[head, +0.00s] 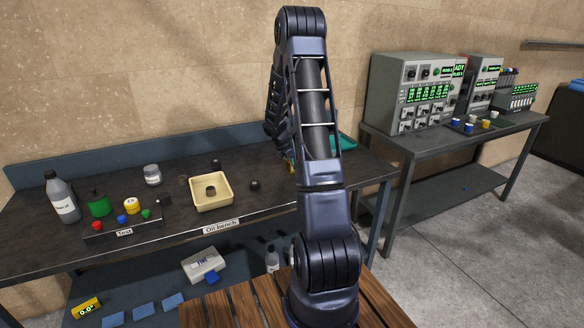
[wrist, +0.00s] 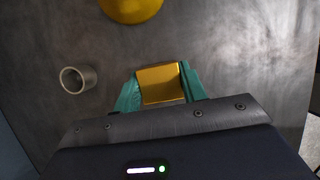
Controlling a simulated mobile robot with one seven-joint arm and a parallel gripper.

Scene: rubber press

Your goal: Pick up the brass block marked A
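In the wrist view a brass-coloured block (wrist: 162,86) lies between the two teal fingers of my gripper (wrist: 160,90). The fingers meet its left and right sides with no clear gap. No letter A can be read on the face that shows. In the head view my arm hides the gripper. Only a small yellowish patch (head: 289,166) shows at the arm's left edge, and I cannot tell whether it is the block.
In the wrist view a grey ring (wrist: 77,79) stands left and a rounded yellow thing (wrist: 132,8) is at the top. The oil bench (head: 160,240) holds a cream tray (head: 226,190), bottles and small parts. A grey instrument table (head: 410,142) stands right.

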